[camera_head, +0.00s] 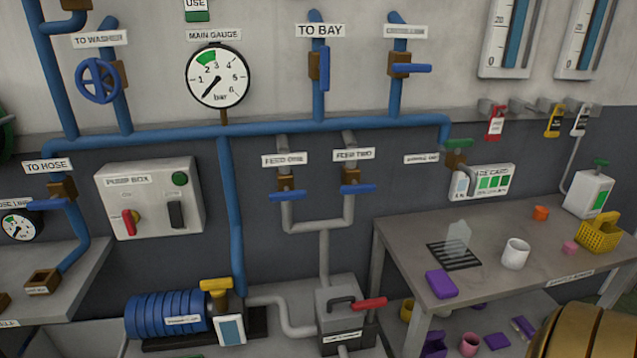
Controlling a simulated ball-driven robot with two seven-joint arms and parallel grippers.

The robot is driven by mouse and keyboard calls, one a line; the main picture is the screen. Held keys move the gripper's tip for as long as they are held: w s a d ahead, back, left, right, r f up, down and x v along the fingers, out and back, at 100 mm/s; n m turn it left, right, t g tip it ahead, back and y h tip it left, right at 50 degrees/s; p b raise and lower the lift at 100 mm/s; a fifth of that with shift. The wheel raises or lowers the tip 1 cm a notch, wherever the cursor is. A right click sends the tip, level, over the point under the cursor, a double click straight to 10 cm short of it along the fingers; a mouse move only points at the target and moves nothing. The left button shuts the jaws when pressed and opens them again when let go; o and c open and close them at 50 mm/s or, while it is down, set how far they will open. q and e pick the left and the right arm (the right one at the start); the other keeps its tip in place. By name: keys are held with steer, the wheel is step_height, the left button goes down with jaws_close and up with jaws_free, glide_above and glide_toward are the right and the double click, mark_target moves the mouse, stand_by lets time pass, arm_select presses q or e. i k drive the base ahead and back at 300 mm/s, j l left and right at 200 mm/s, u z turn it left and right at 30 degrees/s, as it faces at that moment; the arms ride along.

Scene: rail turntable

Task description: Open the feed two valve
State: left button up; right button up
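The feed two valve has a blue lever (358,189) under a brown valve body (350,176). It sits on a grey pipe below the "FEED TWO" label (354,154), at the middle of the wall. The lever lies roughly level, across the upright pipe. To its left, the feed one valve has a similar blue lever (287,195), also across its pipe. Both grey pipes join below into one pipe down to a grey box. Neither of my grippers shows in the head view, and nothing touches the feed two lever.
The grey box (340,315) with a red handle (369,304) stands below the valves. A workbench (400,247) with a white mug (515,253) is to the right. The pump box (150,197) is at the left. A brass-coloured round object (585,335) fills the lower right corner.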

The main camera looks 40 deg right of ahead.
mark_target(356, 188)
steer(key=z, duration=1.55)
